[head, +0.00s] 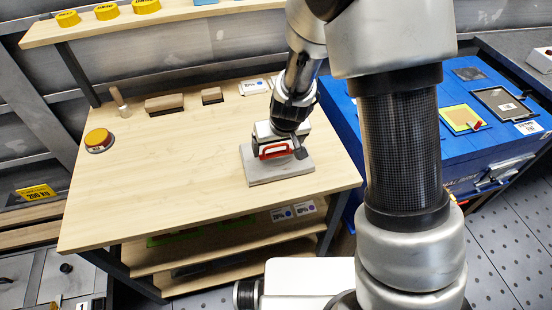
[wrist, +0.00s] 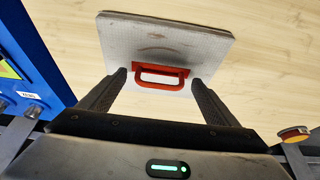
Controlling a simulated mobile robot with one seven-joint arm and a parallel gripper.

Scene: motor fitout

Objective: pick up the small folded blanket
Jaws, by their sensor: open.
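A flat, square grey pad with rounded corners, which looks like the small folded blanket (head: 290,173), lies on the wooden workbench top. It also shows in the wrist view (wrist: 165,33), with a red loop handle (wrist: 162,84) on its upper face. My gripper (head: 279,150) is over the pad, pointing down at the handle. In the wrist view my gripper (wrist: 160,82) is open, with one dark finger on each side of the red handle. Nothing is held. I cannot tell whether the fingertips touch the pad.
The wooden bench (head: 150,180) has free room left of the pad. A yellow button (head: 98,138), brown blocks (head: 164,104) and a wooden-handled tool (head: 118,100) stand toward the back. A shelf (head: 180,14) hangs behind. A blue cabinet (head: 420,150) stands at right.

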